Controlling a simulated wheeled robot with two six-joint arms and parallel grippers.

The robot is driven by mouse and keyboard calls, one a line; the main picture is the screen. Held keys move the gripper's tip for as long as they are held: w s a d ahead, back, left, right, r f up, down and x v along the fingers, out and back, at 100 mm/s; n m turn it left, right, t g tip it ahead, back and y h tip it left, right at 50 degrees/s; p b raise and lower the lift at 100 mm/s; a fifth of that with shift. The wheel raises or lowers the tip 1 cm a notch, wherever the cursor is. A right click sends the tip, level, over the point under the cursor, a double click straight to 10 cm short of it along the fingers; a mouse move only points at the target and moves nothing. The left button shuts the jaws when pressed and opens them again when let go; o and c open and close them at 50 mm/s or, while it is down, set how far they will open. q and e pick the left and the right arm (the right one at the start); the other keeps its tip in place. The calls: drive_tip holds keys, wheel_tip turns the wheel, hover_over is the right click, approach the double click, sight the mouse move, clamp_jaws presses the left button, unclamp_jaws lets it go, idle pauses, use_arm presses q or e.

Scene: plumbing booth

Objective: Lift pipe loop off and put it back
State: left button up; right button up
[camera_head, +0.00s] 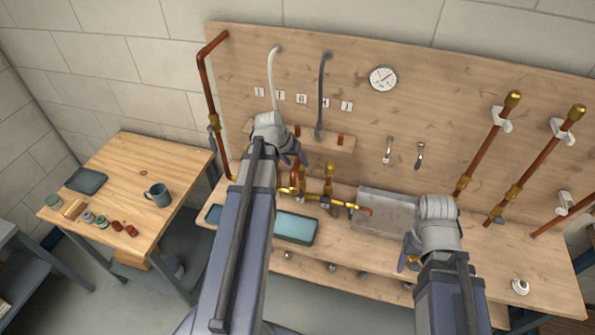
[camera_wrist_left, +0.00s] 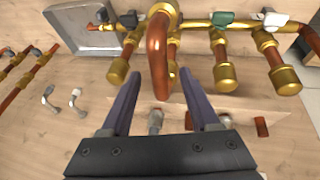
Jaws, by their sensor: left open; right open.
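The copper pipe loop (camera_wrist_left: 158,55) is a bent tube with brass ends. In the left wrist view it rises toward the camera between the two fingers of my left gripper (camera_wrist_left: 157,85). The fingers are open, one on each side, and I see no grip on it. In the head view my left gripper (camera_head: 293,160) is above the brass manifold (camera_head: 340,203), and the hand and arm hide much of the loop. My right gripper (camera_head: 408,257) is open over the bench's front right of the metal tray, its fingers partly hidden by its hand.
Capped brass and copper stubs (camera_wrist_left: 225,70) stand close beside the loop. A metal tray (camera_head: 385,214) and a teal box (camera_head: 296,229) are on the bench. Copper pipes (camera_head: 480,155) are clipped to the board at right. A side table (camera_head: 120,180) holds a mug (camera_head: 158,195).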

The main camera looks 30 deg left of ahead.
use_arm(q)
drive_tip(key=b+x, duration=0.4)
drive_tip(key=x, duration=0.1)
drive_tip(key=shift+w, duration=0.15)
drive_tip(key=shift+c, duration=0.2)
clamp_jaws()
idle(0.5)
